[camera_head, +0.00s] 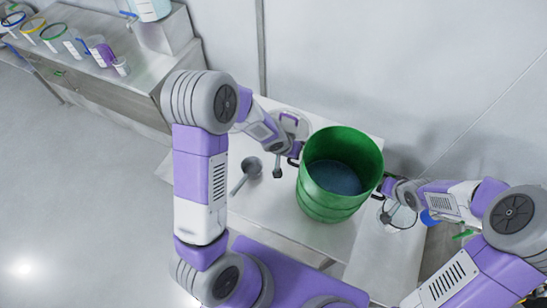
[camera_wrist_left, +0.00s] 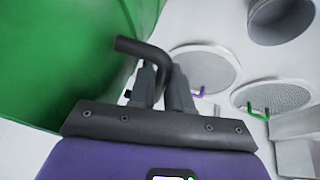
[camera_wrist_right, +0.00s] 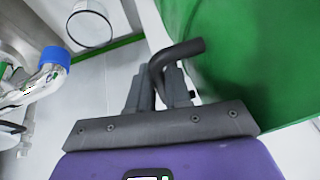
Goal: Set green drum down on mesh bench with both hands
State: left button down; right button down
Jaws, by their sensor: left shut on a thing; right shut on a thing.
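The green drum (camera_head: 318,200) is upright, open at the top, with dark bluish contents inside. It is over the pale mesh bench (camera_head: 265,218); I cannot tell whether its base touches. My left gripper (camera_head: 294,157) is at the drum's left side. In the left wrist view its fingers (camera_wrist_left: 162,85) are shut on a dark bent handle beside the green wall (camera_wrist_left: 60,50). My right gripper (camera_head: 384,186) is at the drum's right side. In the right wrist view its fingers (camera_wrist_right: 160,85) are shut on the other dark handle beside the green wall (camera_wrist_right: 260,50).
A grey scoop (camera_head: 251,168) lies on the bench left of the drum. A round mesh disc with a purple handle (camera_head: 290,118) is behind it. A blue-capped metal pipe (camera_wrist_right: 50,75) is near my right gripper. A counter (camera_head: 130,75) with several coloured-rim containers stands at back left.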

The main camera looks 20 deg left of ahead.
pick_arm(q)
jog(key=shift+d+f+b, duration=0.1)
jog(key=shift+f+b, duration=0.4)
jog(key=shift+f, duration=0.05)
pick_arm(e)
jog(key=shift+a+f, duration=0.1)
jog(key=shift+f, duration=0.45)
pick_arm(q)
jog(key=c, duration=1.5)
grip_release()
jog(key=shift+f, duration=0.1)
pick_arm(e)
jog(key=c, duration=1.5)
grip_release()
jog(key=shift+f, duration=0.1)
pick_arm(q)
jog(key=o, duration=0.4)
pick_arm(e)
jog(key=o, duration=0.4)
pick_arm(q)
jog(key=v, duration=1.2)
pick_arm(e)
jog(key=v, duration=1.2)
jog(key=shift+s, duration=0.15)
